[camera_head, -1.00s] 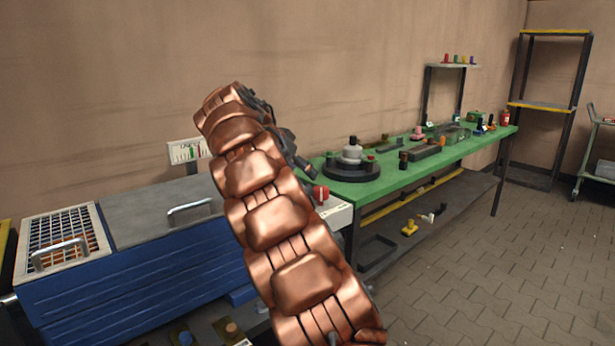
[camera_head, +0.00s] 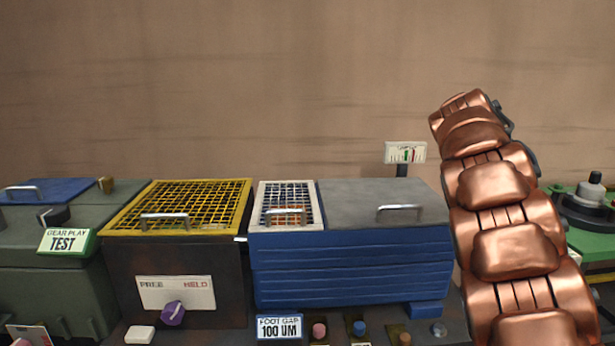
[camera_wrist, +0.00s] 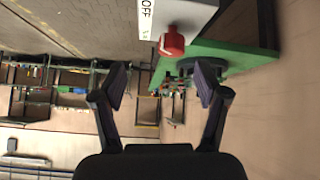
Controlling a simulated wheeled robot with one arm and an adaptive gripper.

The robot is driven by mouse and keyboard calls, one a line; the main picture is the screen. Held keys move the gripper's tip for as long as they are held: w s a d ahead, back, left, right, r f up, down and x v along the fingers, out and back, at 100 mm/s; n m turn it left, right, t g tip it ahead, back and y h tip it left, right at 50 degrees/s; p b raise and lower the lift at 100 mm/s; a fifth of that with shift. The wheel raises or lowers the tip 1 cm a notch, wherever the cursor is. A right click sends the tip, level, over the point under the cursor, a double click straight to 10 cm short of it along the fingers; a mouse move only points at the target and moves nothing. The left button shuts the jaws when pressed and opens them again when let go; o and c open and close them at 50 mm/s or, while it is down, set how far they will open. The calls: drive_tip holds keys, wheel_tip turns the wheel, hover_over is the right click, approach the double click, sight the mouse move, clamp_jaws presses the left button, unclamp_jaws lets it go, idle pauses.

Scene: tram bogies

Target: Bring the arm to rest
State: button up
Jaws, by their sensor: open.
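My copper-coloured arm stands raised at the right of the head view, and its upper end leans up and left in front of the wall. My gripper shows in the wrist view (camera_wrist: 163,85) with its two dark fingers spread apart and nothing between them. In the head view only a small dark part of it shows behind the arm's upper end. Beyond the fingers in the wrist view are a red knob (camera_wrist: 172,44) on a white box marked OFF and the green bench (camera_wrist: 235,60). The gripper touches nothing that I can see.
A blue cabinet (camera_head: 350,265) with a grey lid stands left of the arm. Beside it are a yellow-grid box (camera_head: 125,206) with a purple knob (camera_head: 173,313) and a green-grey gear play test box (camera_head: 50,285). A small gauge sign (camera_head: 405,152) stands behind the cabinet.

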drive_tip(key=s+a+f+n+g+y, duration=0.1)
drive_tip(key=s+a+f+n+y, duration=0.3)
drive_tip(key=s+a+f, duration=0.6)
drive_tip(key=s+a+f+n+g+y, duration=0.15)
drive_tip(key=s+a+f+n, duration=0.45)
drive_tip(key=s+a, duration=0.65)
drive_tip(key=s+a+f+n+y, duration=0.3)
drive_tip(key=s+a+f+n, duration=0.35)
drive_tip(key=s+a, duration=0.55)
wheel_tip(320, 180, up, 24)
drive_tip(key=s+d+p, duration=0.1)
drive_tip(key=p, duration=2.2)
drive_tip(key=shift+s+d+f, duration=0.15)
drive_tip(key=shift+s+d, duration=0.15)
drive_tip(key=shift+s, duration=0.05)
drive_tip(key=shift+m+t, duration=0.25)
drive_tip(key=shift+c, duration=0.4)
